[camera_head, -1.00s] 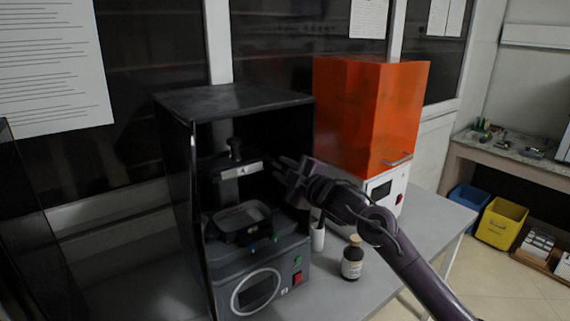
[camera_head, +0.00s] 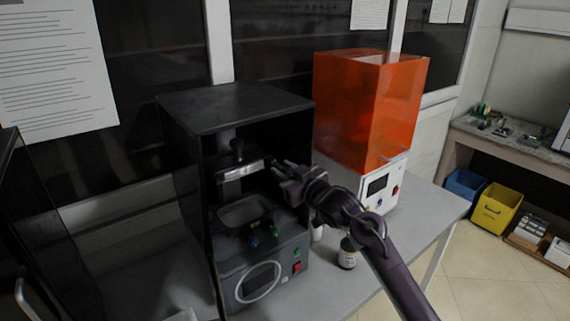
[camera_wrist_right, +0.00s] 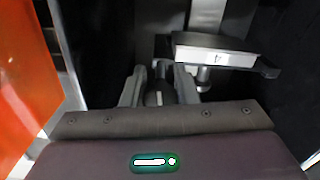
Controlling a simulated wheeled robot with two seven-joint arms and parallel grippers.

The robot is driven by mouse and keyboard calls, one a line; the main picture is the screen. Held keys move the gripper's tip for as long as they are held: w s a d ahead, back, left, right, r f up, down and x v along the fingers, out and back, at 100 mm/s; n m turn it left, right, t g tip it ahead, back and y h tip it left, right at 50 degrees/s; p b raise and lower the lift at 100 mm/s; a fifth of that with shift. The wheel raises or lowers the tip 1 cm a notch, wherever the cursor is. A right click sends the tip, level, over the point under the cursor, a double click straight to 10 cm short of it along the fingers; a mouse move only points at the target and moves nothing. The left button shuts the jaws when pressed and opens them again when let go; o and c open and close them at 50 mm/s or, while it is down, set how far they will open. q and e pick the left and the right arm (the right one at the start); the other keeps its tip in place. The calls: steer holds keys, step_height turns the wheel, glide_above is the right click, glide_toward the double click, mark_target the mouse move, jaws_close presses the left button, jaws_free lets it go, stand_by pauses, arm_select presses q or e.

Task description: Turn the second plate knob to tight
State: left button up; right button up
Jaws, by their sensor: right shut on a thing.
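The black printer (camera_head: 232,110) stands open at the front. Inside it the build plate (camera_head: 240,172) hangs from a bracket above a dark tray (camera_head: 240,212). The plate's pale label shows in the wrist view (camera_wrist_right: 218,57). My right gripper (camera_head: 278,169) reaches in from the right, beside the plate's right end. In the wrist view my right gripper (camera_wrist_right: 159,86) has its fingers around a dark knob (camera_wrist_right: 159,97) with a pale line on it. The line runs roughly up and down in that picture. The knob is hidden in the head view. My left gripper is out of view.
An orange-covered printer (camera_head: 365,110) stands close on the right; its cover edge shows in the wrist view (camera_wrist_right: 28,80). A brown bottle (camera_head: 347,254) and a white cup (camera_head: 317,232) stand on the grey table (camera_head: 435,212) below my right arm.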

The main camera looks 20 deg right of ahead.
steer(key=shift+m+p, duration=0.5)
steer(key=shift+m, duration=0.3)
steer(key=shift+f, duration=0.1)
steer(key=o, duration=1)
steer(key=shift+b+v, duration=1.15)
steer(key=shift+v, duration=2.7)
